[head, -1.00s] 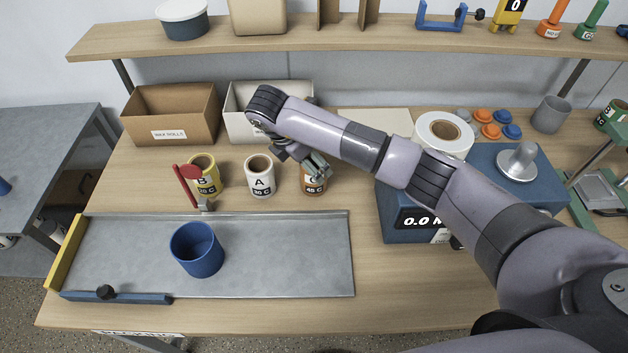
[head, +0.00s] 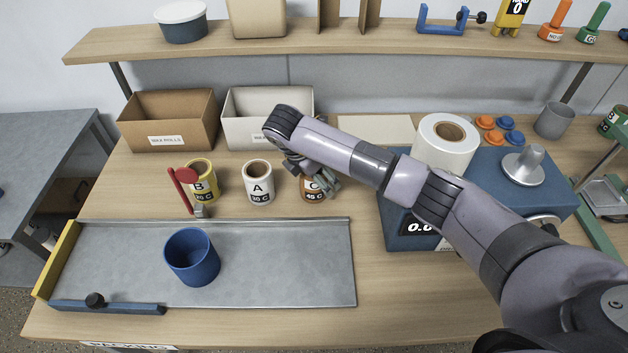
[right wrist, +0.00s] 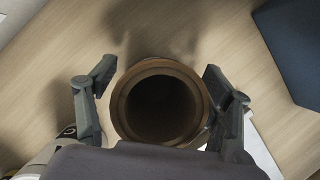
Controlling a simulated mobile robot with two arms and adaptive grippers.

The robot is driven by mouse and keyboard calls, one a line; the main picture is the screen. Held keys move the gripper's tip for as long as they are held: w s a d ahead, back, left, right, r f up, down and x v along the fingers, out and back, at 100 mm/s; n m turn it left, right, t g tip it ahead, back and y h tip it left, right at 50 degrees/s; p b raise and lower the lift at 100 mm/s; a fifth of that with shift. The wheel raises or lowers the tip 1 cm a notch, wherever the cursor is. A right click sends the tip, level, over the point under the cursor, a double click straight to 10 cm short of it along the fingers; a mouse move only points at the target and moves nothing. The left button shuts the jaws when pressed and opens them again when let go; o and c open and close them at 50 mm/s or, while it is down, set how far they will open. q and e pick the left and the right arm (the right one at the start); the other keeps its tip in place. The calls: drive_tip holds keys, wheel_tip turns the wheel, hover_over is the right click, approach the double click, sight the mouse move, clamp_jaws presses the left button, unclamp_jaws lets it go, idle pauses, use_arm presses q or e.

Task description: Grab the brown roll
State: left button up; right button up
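The brown roll (head: 309,197), marked C, stands upright on the table at the right end of a row of three rolls. My right gripper (head: 326,187) is at this roll and hides part of it. In the right wrist view the brown roll's round rim (right wrist: 119,103) and dark hollow core show from above. The two fingers of my right gripper (right wrist: 158,72) stand apart on either side of it. A narrow gap shows on the left side; contact on the right side cannot be told. My left gripper is out of view.
The white roll A (head: 258,188) and yellow roll B (head: 203,187) stand to the left. A blue scale (head: 400,228) with a white roll (head: 444,150) is to the right. A grey tray (head: 290,270) with a blue cup (head: 191,260) lies in front. Boxes (head: 168,133) stand behind.

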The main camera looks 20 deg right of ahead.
drive_tip(key=c, duration=1.1)
